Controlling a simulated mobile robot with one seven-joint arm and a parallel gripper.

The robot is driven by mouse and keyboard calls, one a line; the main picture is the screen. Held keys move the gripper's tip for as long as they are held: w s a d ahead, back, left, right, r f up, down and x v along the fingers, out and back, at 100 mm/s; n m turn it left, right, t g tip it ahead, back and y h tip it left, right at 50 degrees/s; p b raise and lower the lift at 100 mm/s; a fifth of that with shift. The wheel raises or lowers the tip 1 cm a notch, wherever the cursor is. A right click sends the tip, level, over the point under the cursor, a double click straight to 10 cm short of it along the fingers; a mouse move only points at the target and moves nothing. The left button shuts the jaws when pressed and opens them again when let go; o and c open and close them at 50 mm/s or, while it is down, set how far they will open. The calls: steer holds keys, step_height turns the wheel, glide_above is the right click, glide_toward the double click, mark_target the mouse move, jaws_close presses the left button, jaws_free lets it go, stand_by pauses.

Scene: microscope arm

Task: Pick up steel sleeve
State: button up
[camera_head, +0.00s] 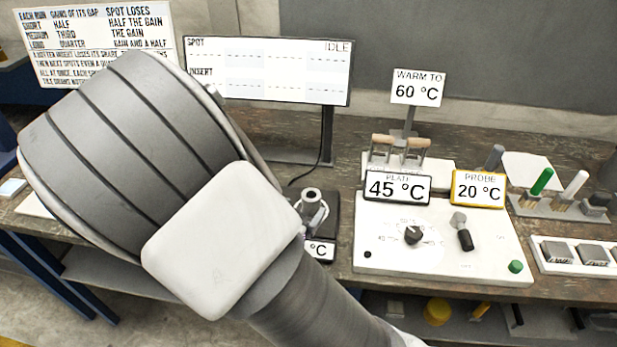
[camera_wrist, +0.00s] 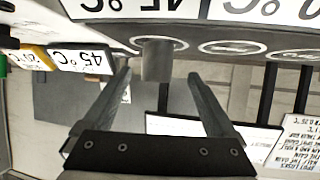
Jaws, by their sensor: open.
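In the wrist view, a short plain grey cylinder, which looks like the steel sleeve (camera_wrist: 157,58), stands at a dark grey block with light oval labels. My gripper (camera_wrist: 159,76) is open. Its two dark fingers point toward the sleeve, one on each side, with gaps showing, and nothing is held. Whether the fingertips reach its full depth I cannot tell. In the head view, my arm hides the gripper and the labelled block. A hollow grey cylinder (camera_head: 312,194) shows there just right of my arm; I cannot tell whether it is the same piece.
Right of my arm are a white control panel (camera_head: 440,262) with a knob, a 45 °C sign (camera_head: 397,188) and a yellow-framed 20 °C sign (camera_head: 479,188). A rack (camera_head: 560,207) with green and white handled tools stands farther right. A display board (camera_head: 268,70) stands behind.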

mark_target(306, 205)
steer(key=x, duration=0.3)
steer(key=shift+d+r+x, duration=0.1)
steer(key=shift+r+x, duration=0.05)
steer(key=shift+x, duration=0.75)
steer(key=shift+d+r+x, duration=0.1)
steer(key=shift+r+x, duration=0.05)
steer(key=shift+x, duration=0.75)
steer(key=shift+d+r+x, duration=0.1)
steer(key=shift+r+x, duration=0.05)
steer(key=shift+x, duration=0.8)
steer(key=shift+r, duration=0.1)
jaws_close()
